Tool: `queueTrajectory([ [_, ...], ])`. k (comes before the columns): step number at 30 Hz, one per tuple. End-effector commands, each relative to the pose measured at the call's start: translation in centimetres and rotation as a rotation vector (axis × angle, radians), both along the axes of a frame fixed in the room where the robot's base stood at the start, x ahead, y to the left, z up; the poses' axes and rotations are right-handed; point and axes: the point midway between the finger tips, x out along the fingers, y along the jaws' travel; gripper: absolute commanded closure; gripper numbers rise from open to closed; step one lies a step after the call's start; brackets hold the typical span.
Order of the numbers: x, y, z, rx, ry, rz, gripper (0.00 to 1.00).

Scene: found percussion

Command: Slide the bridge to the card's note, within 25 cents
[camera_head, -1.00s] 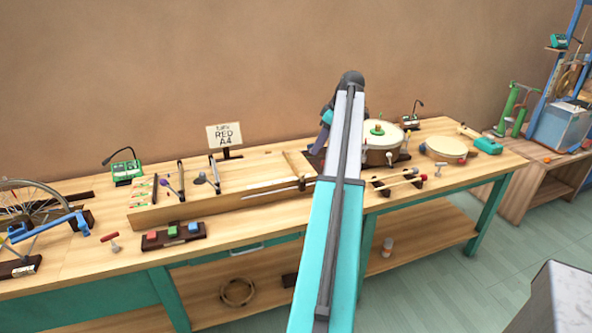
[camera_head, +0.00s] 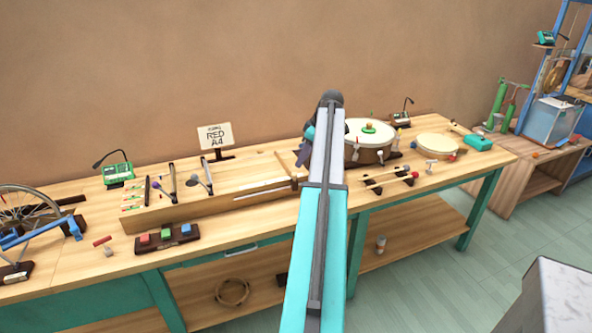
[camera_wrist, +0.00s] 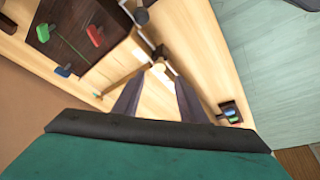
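The card (camera_head: 215,136) stands behind the bench instrument and reads "RED A4". The long wooden string box (camera_head: 180,217) lies along the bench, with coloured marks at its left end. Several bars cross it: two dark ones at the left and a pale wooden bar (camera_head: 284,163) near the right end. I cannot tell for sure which is the bridge. My gripper (camera_head: 303,152) is over the box's right end, mostly hidden behind my arm. In the wrist view, my gripper's purple fingers (camera_wrist: 155,78) are apart, with pale wood between them and a small grey-white part near the tips.
A block with red, green and blue buttons (camera_head: 167,238) sits in front of the box. A green device with a lamp (camera_head: 117,175) stands at the left. A drum (camera_head: 370,140) stands close to the right of my arm. Bare bench (camera_head: 70,265) shows at the front left.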

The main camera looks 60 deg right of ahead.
Motion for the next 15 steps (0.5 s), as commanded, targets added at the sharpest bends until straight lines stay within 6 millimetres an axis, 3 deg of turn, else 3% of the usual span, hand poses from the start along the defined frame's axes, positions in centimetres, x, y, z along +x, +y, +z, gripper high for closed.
queueTrajectory([
  [15, 2.5, 0.4, -5.8, 0.001, 0.000, 0.001, 0.62],
])
